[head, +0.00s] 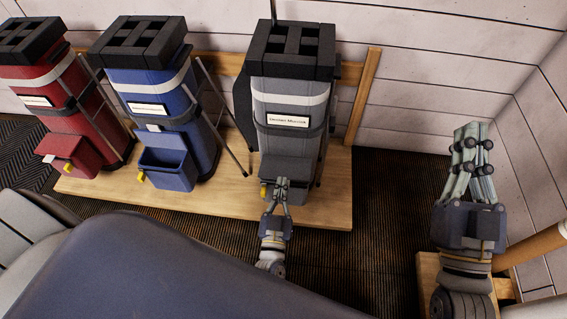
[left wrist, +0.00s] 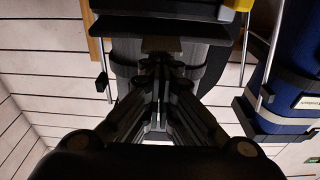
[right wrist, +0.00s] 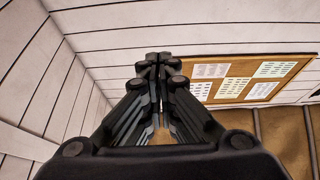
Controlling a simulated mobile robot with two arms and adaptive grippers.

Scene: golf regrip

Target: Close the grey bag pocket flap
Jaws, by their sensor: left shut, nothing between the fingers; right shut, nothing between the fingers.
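The grey golf bag (head: 290,95) stands upright on a wooden platform, with a name label on its front. Its grey pocket (head: 309,207) is low on the front, partly hidden by my left gripper. A yellow tab (head: 264,190) shows at its left side and also at the top of the left wrist view (left wrist: 238,4). I cannot tell the flap's angle. My left gripper (head: 282,181) is shut and empty, in front of the pocket's upper part; contact cannot be told. My right gripper (head: 471,131) is shut, empty and raised at the right, away from the bags.
A blue bag (head: 150,85) with an open-topped pocket (head: 168,168) and a red bag (head: 45,95) stand to the left on the platform (head: 120,205). Thin stand legs stick out between the bags. A white plank wall is behind. Dark carpet (head: 390,190) lies clear right of the platform.

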